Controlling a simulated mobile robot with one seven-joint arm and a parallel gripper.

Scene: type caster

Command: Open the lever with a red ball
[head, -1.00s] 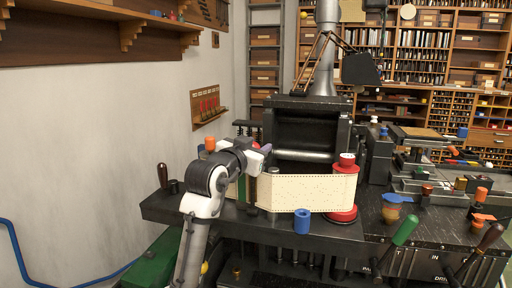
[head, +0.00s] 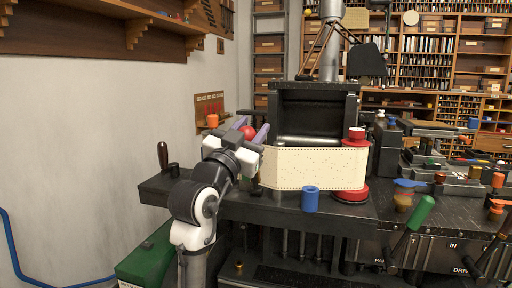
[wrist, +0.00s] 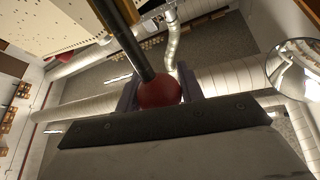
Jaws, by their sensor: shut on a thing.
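The red ball (head: 248,132) of the lever shows in the head view between the purple fingers of my gripper (head: 252,131), above the left part of the black machine. In the wrist view the red ball (wrist: 159,92) sits between the fingers of my gripper (wrist: 158,88), with the dark lever rod (wrist: 128,38) running from it toward the upper left. My gripper is shut on the ball. In the head view my arm and the paper strip hide most of the rod.
A punched paper strip (head: 315,168) stands just right of my gripper, ending at a red spool (head: 352,192). A blue cylinder (head: 310,199) stands at the bench's front edge. A dark-handled lever (head: 163,156) is at left. An orange knob (head: 212,121) is behind my wrist.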

